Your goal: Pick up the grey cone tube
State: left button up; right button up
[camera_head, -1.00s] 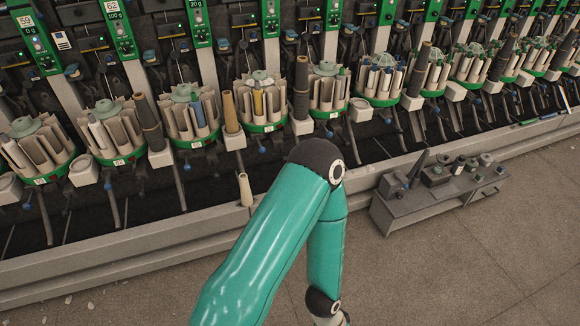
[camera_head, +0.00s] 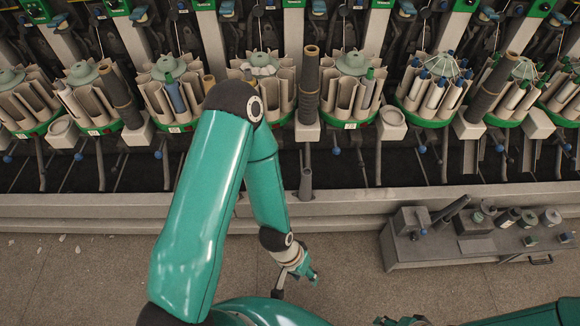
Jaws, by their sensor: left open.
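A small grey cone tube (camera_head: 305,184) stands upright at the machine's front ledge, below a tall dark grey cone. My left gripper (camera_head: 308,276) is open and empty over the floor, in front of the ledge. It is apart from the tube and lower in the picture. My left arm covers part of the machine and ledge to the left of the tube. Part of what looks like my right gripper (camera_head: 402,321) shows at the bottom edge, cut off, so its jaws cannot be made out.
The cone winder's round magazines (camera_head: 353,88) line the back, with tall dark cones (camera_head: 309,85) between some. A long ledge (camera_head: 350,205) runs along the front. A grey bench (camera_head: 440,252) with several small items stands on the floor at right.

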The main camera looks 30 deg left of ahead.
aim_at(306, 192)
jog(key=u, duration=0.05)
jog(key=i, duration=0.35)
jog(key=k, duration=0.8)
jog(key=u, duration=0.15)
jog(key=i, duration=1.3)
jog(key=z, duration=0.05)
